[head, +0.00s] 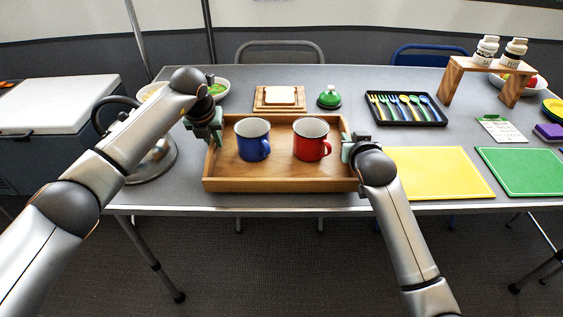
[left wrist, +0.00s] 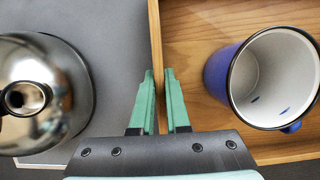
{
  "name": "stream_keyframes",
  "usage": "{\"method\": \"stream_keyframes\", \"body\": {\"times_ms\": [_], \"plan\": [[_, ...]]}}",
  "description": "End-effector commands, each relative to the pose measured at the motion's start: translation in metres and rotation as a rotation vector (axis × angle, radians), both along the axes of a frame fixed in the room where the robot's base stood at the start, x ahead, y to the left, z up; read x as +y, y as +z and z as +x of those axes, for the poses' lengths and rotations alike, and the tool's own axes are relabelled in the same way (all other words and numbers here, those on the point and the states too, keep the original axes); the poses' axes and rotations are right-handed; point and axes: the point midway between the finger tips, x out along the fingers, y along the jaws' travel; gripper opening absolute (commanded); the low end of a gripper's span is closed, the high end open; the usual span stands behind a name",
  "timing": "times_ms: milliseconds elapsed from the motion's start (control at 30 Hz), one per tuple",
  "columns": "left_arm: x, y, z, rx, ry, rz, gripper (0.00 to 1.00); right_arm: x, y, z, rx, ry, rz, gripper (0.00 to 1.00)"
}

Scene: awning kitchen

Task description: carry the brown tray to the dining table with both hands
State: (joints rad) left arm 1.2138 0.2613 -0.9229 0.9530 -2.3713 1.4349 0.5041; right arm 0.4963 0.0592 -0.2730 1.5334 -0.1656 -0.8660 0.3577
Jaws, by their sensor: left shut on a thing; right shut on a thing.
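The brown wooden tray (head: 280,185) is at the near edge of the grey table (head: 235,77), in the middle of the head view. A blue mug (head: 253,139) and a red mug (head: 311,139) stand upright in it. My left gripper (head: 213,133) is shut on the tray's left wall. In the left wrist view its green fingers (left wrist: 161,100) lie on both sides of that wall, with the blue mug (left wrist: 272,78) to the right. My right gripper (head: 348,148) is at the tray's right wall, shut on it; my wrist partly hides the grip. I cannot tell whether the tray touches the table.
A shiny kettle (left wrist: 38,95) stands just left of the tray. A bread board (head: 280,106), green bell (head: 329,97) and cutlery tray (head: 405,109) lie behind. Yellow (head: 437,172) and green mats (head: 525,170) lie to the right.

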Motion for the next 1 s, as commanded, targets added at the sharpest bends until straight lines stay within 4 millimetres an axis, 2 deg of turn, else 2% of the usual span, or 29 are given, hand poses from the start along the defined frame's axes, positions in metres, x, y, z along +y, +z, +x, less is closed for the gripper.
{"method": "stream_keyframes", "body": {"times_ms": [233, 267, 533, 833, 1000], "plan": [[0.001, -0.014, 0.001, -0.004, 0.002, 0.000, 0.00, -0.001, -0.013, 0.001, -0.005, -0.002, -0.001, 0.00], [0.001, -0.015, 0.000, -0.001, 0.003, 0.001, 0.15, -0.001, -0.015, 0.000, 0.001, -0.001, -0.002, 0.15], [0.001, -0.013, 0.000, 0.000, 0.001, 0.001, 0.44, -0.001, -0.013, 0.000, 0.000, -0.001, 0.000, 0.44], [0.000, -0.010, -0.001, -0.002, 0.000, 0.000, 0.44, 0.000, -0.013, 0.000, 0.000, 0.000, 0.000, 0.44], [0.001, 0.010, -0.008, -0.005, -0.001, 0.001, 0.44, 0.000, -0.013, 0.000, 0.000, 0.000, 0.000, 0.44]]}}
